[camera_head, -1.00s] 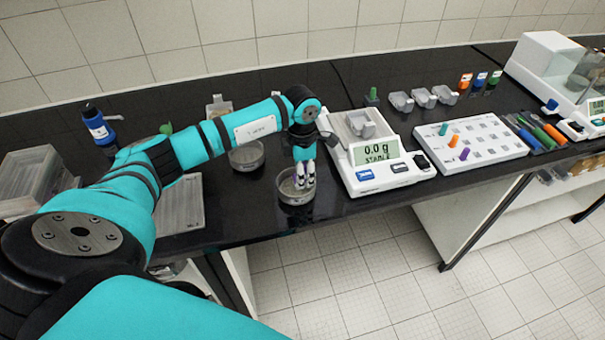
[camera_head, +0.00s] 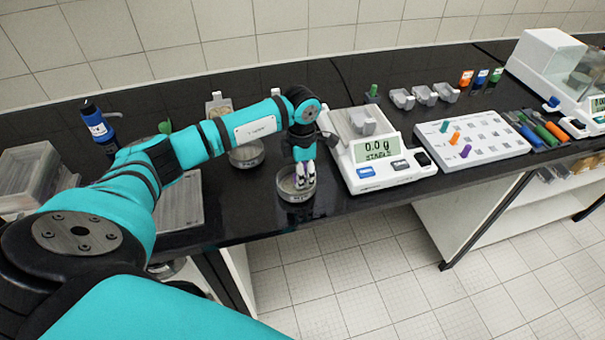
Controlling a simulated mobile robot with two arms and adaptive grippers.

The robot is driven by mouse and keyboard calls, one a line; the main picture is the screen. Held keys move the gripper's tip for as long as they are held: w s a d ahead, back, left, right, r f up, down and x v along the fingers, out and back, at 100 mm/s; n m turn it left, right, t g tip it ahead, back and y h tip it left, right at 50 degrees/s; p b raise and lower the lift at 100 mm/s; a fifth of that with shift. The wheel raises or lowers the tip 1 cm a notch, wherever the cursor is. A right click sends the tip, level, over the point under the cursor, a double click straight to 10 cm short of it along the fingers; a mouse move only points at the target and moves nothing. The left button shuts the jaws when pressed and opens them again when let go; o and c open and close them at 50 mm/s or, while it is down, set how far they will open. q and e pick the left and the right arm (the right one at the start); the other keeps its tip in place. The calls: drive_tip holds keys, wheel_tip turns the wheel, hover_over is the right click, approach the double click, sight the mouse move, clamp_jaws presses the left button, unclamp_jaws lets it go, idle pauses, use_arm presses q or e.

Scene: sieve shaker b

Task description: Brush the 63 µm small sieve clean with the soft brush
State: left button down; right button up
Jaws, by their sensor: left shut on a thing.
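A small round metal sieve (camera_head: 288,193) stands near the front edge of the black bench, left of the balance. I cannot read its label at this size. My left gripper (camera_head: 304,180) points down into the sieve, its fingertips at or just above rim height. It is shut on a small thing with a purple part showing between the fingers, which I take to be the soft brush. The fingers hide most of it, and I cannot tell whether its bristles touch the mesh. My right gripper is not in view.
A white balance (camera_head: 377,176) stands close right of the sieve. Another round sieve or pan (camera_head: 247,157) sits behind left, partly under my arm. A white rack (camera_head: 485,138) with coloured pieces is further right. A flat grey plate (camera_head: 181,207) lies left.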

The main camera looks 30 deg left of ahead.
sight(291, 188)
use_arm(q)
drive_tip(key=shift+s+a+r, duration=0.15)
drive_tip(key=shift+s+a, duration=0.4)
drive_tip(key=shift+s, duration=0.15)
drive_tip(key=shift+s+a, duration=0.5)
drive_tip(key=shift+s, duration=0.15)
drive_tip(key=shift+w+d+f, duration=0.25)
drive_tip(key=shift+w+d, duration=0.05)
drive_tip(key=shift+w+d+r+b, duration=0.1)
drive_tip(key=shift+w+d+b, duration=0.65)
drive_tip(key=shift+w, duration=0.3)
drive_tip(key=shift+s+a+p, duration=0.15)
drive_tip(key=shift+s+a, duration=0.4)
drive_tip(key=shift+s, duration=0.15)
drive_tip(key=shift+s+a+p, duration=0.15)
drive_tip(key=shift+s+a, duration=0.35)
drive_tip(key=shift+s, duration=0.2)
